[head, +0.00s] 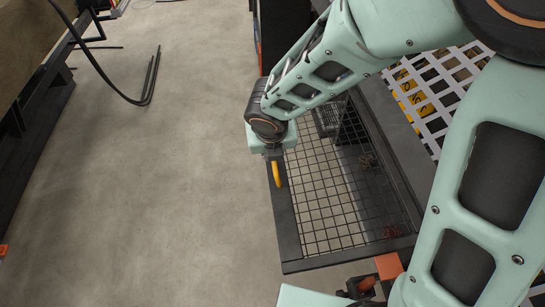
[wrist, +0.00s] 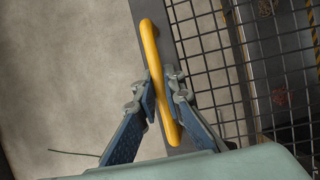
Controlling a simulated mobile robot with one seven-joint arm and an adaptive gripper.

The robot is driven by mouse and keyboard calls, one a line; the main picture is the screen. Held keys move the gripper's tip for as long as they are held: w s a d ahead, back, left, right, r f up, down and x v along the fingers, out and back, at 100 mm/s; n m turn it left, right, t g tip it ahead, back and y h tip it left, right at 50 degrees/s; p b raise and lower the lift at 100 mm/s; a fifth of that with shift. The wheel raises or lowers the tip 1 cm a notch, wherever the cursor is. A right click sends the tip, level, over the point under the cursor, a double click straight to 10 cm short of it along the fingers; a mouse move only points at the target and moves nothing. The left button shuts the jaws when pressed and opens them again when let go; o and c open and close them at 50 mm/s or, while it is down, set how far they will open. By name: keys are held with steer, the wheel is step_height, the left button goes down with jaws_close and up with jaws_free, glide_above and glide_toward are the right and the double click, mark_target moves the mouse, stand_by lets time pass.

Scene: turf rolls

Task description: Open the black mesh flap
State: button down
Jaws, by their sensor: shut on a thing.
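The black mesh flap (head: 325,200) is a dark-framed wire grid in the middle of the head view. It also shows in the wrist view (wrist: 212,62). A yellow bar handle (head: 276,174) sits on its left frame bar. In the wrist view, the yellow handle (wrist: 151,50) runs down between the fingers of my gripper (wrist: 160,98). The fingers are shut on the handle's lower part. In the head view my wrist hides the fingers and the flap's far left corner. I cannot tell how far the flap stands open.
Bare concrete floor (head: 170,150) lies clear left of the flap. A dark rack (head: 32,130) with a hanging black cable (head: 150,78) stands at far left. A white lattice (head: 430,90) is at upper right. An orange block (head: 388,266) sits near the flap's near right corner.

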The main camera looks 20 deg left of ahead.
steer(key=shift+r, duration=0.5)
steer(key=c, duration=2)
jaws_free()
steer(key=shift+r, duration=0.1)
